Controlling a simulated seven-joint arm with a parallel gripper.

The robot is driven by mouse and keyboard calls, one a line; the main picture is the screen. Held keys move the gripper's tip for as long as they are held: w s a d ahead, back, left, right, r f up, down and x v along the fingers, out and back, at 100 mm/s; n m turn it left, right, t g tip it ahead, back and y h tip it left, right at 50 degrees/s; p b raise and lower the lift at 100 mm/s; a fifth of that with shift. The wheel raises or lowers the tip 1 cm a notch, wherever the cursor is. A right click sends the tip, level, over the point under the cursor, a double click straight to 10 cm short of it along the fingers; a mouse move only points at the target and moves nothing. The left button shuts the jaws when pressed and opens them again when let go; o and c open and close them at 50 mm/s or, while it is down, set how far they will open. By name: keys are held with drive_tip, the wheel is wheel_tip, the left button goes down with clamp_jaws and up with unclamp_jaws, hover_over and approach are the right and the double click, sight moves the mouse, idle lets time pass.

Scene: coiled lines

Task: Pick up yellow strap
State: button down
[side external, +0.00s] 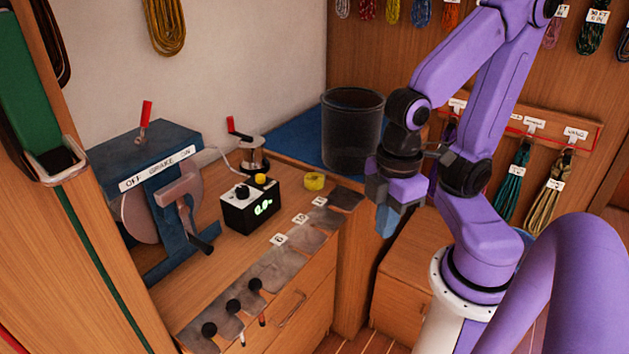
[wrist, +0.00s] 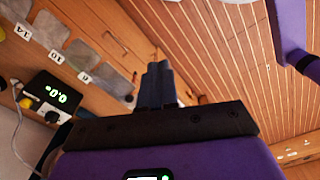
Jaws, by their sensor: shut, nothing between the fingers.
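A small yellow rolled strap (side external: 314,181) lies on the wooden bench top in the side external view, behind the labelled grey patches and right of the black display box. My gripper (side external: 387,222) hangs to the right of it, beyond the bench's right edge, fingers pointing down. The fingers are together and empty. In the wrist view my gripper (wrist: 157,75) shows its two dark fingers side by side with nothing between them.
The black display box (side external: 251,202) and the blue brake machine (side external: 150,165) stand left on the bench (side external: 225,255). A dark bin (side external: 352,130) stands on a blue mat behind. Coiled lines (side external: 512,190) hang on the wall. A low wooden cabinet (side external: 405,270) is below my gripper.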

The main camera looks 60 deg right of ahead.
drive_tip(key=shift+c, duration=0.6)
unclamp_jaws()
